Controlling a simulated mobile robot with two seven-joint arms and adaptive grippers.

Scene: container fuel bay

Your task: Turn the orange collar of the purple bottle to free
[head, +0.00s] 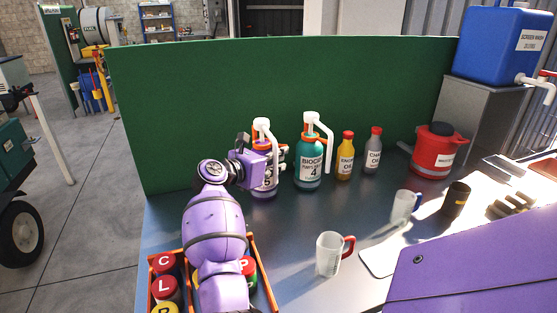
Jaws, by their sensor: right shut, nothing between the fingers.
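The purple bottle (265,188) stands upright on the dark bench in front of the green panel. Its white pump head (262,125) and some orange at its neck show above my gripper. My right gripper (281,157) is shut with nothing held, and is at the bottle's upper part. The gripper hides most of the collar and the upper label. I cannot tell whether the fingers touch the bottle or how the collar is turned. My left gripper is not in view.
A teal bottle marked 4 (308,174) stands close right of the purple bottle. Further right are a yellow bottle (345,160), a grey bottle (373,154) and a red can (430,158). A clear jug (329,256) stands in front. An orange crate (262,270) holds lettered caps beneath my arm.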

